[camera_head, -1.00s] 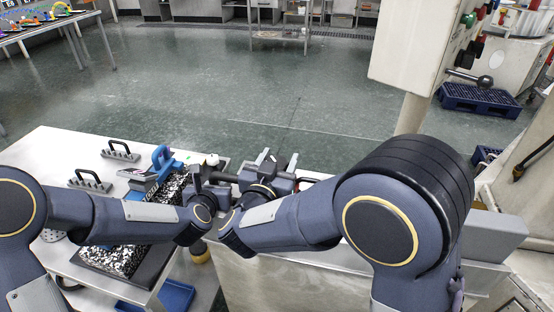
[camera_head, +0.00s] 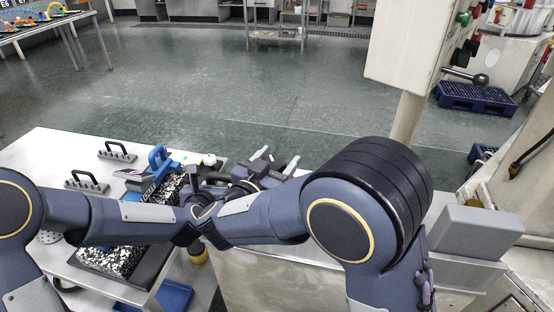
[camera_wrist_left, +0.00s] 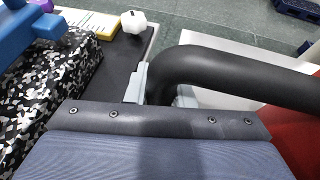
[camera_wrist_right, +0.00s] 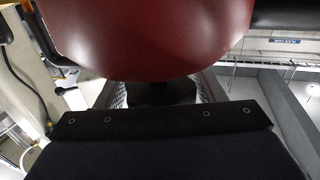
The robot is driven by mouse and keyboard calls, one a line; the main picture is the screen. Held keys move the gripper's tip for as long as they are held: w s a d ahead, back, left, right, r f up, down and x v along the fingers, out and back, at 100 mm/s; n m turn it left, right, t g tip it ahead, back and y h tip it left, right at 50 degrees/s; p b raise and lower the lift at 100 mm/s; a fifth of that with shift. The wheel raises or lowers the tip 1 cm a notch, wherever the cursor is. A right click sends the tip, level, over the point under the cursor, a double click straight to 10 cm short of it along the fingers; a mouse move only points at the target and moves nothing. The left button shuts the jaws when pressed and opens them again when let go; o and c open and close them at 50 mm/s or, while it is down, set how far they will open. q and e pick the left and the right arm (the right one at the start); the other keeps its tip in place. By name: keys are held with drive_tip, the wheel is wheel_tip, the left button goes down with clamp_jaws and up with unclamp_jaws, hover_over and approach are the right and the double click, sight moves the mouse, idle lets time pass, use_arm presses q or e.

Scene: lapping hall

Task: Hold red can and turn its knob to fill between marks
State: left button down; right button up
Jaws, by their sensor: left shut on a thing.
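The red can (camera_wrist_right: 150,35) fills the top of the right wrist view, and part of it shows at the right edge of the left wrist view (camera_wrist_left: 300,130). Its thick black handle (camera_wrist_left: 220,68) passes between the fingers of my left gripper (camera_wrist_left: 162,92), which is shut on it. A dark knob (camera_wrist_right: 162,92) sits below the can's red surface in the right wrist view. My right gripper (camera_wrist_right: 165,98) is open, with one finger on each side of the knob; contact is unclear. In the head view my arms hide the can.
A steel table (camera_head: 60,150) at left holds black handled blocks (camera_head: 117,151), a blue tool (camera_head: 158,158) and a black-and-white speckled block (camera_wrist_left: 50,85). A white hexagonal piece (camera_wrist_left: 133,21) lies beyond it. A machine housing (camera_head: 415,45) stands at right.

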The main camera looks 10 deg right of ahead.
drive_tip(key=shift+o, duration=0.9)
drive_tip(key=v, duration=0.7)
drive_tip(key=shift+s+a, duration=0.15)
drive_tip(key=shift+s, duration=0.1)
idle(0.4)
use_arm(q)
drive_tip(key=c, duration=1.2)
unclamp_jaws()
drive_tip(key=shift+o, duration=0.2)
